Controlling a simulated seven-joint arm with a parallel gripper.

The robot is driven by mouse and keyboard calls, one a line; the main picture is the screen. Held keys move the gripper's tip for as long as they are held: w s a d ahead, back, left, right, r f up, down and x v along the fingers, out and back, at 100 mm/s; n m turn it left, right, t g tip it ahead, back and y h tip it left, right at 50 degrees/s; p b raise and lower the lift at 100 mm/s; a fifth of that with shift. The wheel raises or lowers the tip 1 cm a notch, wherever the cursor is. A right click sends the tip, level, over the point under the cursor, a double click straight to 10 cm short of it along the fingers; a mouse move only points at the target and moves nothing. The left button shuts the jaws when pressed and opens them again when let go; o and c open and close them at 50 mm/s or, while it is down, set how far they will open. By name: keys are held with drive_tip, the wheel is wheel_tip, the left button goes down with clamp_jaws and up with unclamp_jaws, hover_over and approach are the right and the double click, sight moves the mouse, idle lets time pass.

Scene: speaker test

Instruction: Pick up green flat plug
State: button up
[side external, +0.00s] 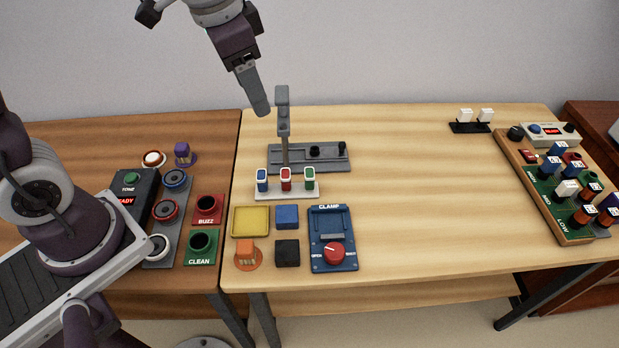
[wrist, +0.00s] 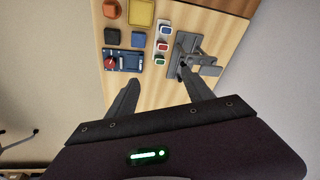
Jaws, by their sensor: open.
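The green flat plug (side external: 309,178), with a white rim on top, stands upright at the right end of a row of three on a small pale holder (side external: 287,194). A red plug (side external: 286,180) is beside it and a blue plug (side external: 262,181) is at the left end. In the wrist view the green plug (wrist: 159,61) is the nearest of the three, beyond my fingertips. My gripper (wrist: 161,82) is open and empty, with its fingers wide apart. In the side view my gripper (side external: 262,108) is high above the table, up and left of the plugs.
A grey fixture with a tall post (side external: 284,125) stands just behind the plug holder. A blue clamp unit (side external: 333,250), a yellow tray (side external: 250,222) and small blocks sit in front. A sorting rack (side external: 560,215) is far right. The table between is clear.

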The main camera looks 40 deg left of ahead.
drive_tip(key=w+d+f+m+g, duration=0.1)
drive_tip(key=w+f+m+g, duration=0.15)
drive_tip(key=w+f, duration=0.7)
drive_tip(key=m, duration=0.2)
hover_over(310, 173)
drive_tip(key=f, duration=1.1)
drive_tip(key=shift+s+a, duration=0.15)
drive_tip(key=shift+s, duration=0.05)
drive_tip(key=f, duration=0.7)
drive_tip(key=shift+w+f, duration=0.2)
clamp_jaws()
drive_tip(key=shift+r, duration=0.15)
